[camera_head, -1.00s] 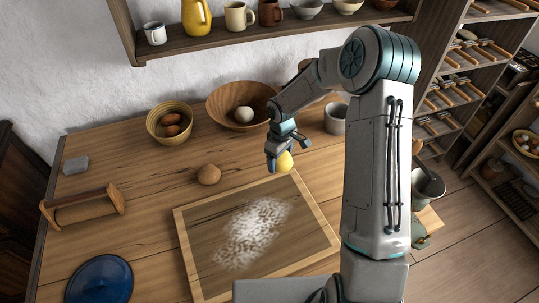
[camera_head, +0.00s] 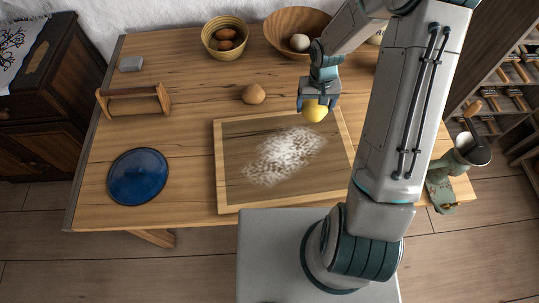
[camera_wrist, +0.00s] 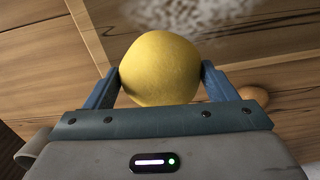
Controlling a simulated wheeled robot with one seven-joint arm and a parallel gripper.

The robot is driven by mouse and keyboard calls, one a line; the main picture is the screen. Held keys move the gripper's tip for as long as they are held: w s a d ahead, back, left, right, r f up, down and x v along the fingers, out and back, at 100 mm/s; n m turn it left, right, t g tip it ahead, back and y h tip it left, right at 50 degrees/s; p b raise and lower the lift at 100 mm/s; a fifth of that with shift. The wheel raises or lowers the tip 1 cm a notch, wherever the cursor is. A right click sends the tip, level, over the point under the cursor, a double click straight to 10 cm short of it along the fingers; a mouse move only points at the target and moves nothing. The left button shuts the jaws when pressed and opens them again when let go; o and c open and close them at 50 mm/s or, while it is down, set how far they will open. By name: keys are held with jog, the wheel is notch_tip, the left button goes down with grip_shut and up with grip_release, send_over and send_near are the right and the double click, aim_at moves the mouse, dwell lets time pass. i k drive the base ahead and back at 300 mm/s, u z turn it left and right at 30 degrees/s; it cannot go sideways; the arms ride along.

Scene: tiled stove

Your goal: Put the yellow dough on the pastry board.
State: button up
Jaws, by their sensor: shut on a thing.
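The yellow dough (camera_head: 315,111) is a round ball held between the fingers of my gripper (camera_head: 316,103). In the wrist view the dough (camera_wrist: 160,69) sits between the two blue fingertips of my gripper (camera_wrist: 160,84), one on each side. The pastry board (camera_head: 228,190) is a framed wooden board with white flour across its middle. In the head view the dough appears over the board's far right corner. In the wrist view the board's frame (camera_wrist: 88,22) and flour show beyond the dough. The height of the dough above the board is hard to tell.
A tan dough ball (camera_head: 254,94) lies behind the board. A blue lid (camera_head: 138,176) and a wooden rack (camera_head: 134,101) are at left. A yellow bowl (camera_head: 212,49) with brown balls and a wooden bowl (camera_head: 277,41) with a pale ball stand at the back.

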aim_at(285, 153)
jog(key=u, duration=0.85)
jog(key=k, duration=0.8)
jog(key=z, duration=0.7)
jog(key=i, duration=0.5)
jog(key=u, duration=0.05)
